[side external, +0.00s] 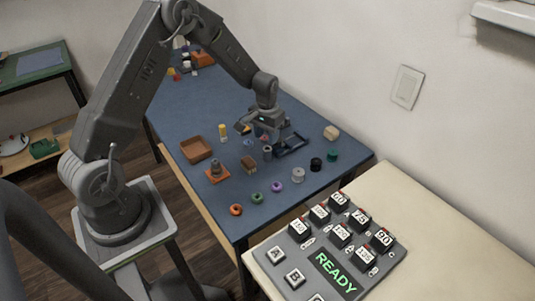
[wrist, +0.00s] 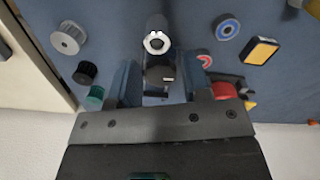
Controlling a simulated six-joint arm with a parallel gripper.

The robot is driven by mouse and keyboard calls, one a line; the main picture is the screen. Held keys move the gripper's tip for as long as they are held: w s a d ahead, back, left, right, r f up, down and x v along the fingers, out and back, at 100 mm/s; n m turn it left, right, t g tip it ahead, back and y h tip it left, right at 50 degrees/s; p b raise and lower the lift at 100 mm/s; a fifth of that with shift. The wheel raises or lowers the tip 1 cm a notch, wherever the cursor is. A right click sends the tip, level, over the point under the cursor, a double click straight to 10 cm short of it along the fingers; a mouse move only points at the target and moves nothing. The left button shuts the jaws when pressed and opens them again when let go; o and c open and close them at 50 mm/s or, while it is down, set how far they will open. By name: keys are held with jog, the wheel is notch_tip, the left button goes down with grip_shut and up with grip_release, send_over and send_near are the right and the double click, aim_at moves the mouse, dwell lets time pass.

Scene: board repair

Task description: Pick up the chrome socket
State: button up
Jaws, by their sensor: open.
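A grey metallic cylinder with a bright ring-shaped end, which looks like the chrome socket (wrist: 157,42), stands just beyond my fingertips in the wrist view. What looks like the same cylinder (side external: 267,153) stands on the blue table in the side view, below my gripper (side external: 262,124). My gripper (wrist: 160,84) is open, with one finger on each side of a dark round end (wrist: 160,75) in the wrist view. I cannot tell whether that dark part belongs to the socket. No grip on the socket shows.
A dark tray (side external: 291,146) lies right of my gripper. A black cylinder (side external: 316,164), a teal one (side external: 333,156) and a pale pulley (side external: 298,174) stand nearby. A brown tray (side external: 196,150) is at left. A red cylinder (wrist: 224,91) is beside my right finger.

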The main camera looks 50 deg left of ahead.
aim_at(268, 148)
notch_tip(268, 148, down, 7)
jog(key=shift+d+f, duration=0.15)
jog(key=shift+f, duration=0.05)
dwell(0.3)
jog(key=c, duration=0.7)
jog(key=shift+r, duration=0.15)
jog(key=shift+w+r, duration=0.1)
jog(key=shift+r, duration=0.5)
notch_tip(268, 148, up, 2)
jog(key=shift+r, duration=0.25)
jog(key=s+a+r, duration=0.2)
jog(key=a, duration=0.1)
jog(key=s+a+r, duration=0.2)
jog(key=s, duration=0.1)
jog(key=s+a+r, duration=0.3)
jog(key=shift+a, duration=0.3)
